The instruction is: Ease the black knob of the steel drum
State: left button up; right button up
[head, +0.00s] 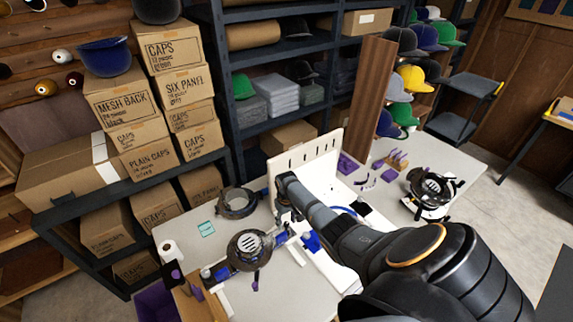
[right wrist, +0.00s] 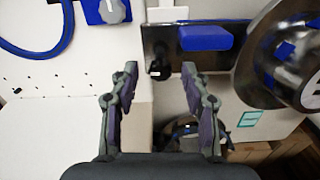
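In the right wrist view, a small black knob (right wrist: 159,68) sits on a dark, shiny metal plate (right wrist: 157,36). My right gripper (right wrist: 160,76) is open, with one finger on each side of the knob in the picture and clear space between. Whether the fingers are level with it in depth I cannot tell. A rounded steel drum (right wrist: 258,75) with blue parts is at the right edge; it also shows in the head view (head: 247,249). In the head view, my right gripper (head: 284,213) is small and partly hidden, and the knob cannot be made out. My left gripper is not in view.
A blue block (right wrist: 205,37) is close beyond the right finger. A dark ring-shaped device (head: 237,203) and a teal card (head: 206,228) lie nearby on the table. A white slotted panel (head: 307,160) stands behind my right gripper. Boxes (head: 160,180) fill shelves at left.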

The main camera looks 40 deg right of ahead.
aim_at(287, 223)
jog(key=shift+r, duration=0.1)
notch_tip(287, 223, up, 12)
dwell(0.5)
dwell(0.5)
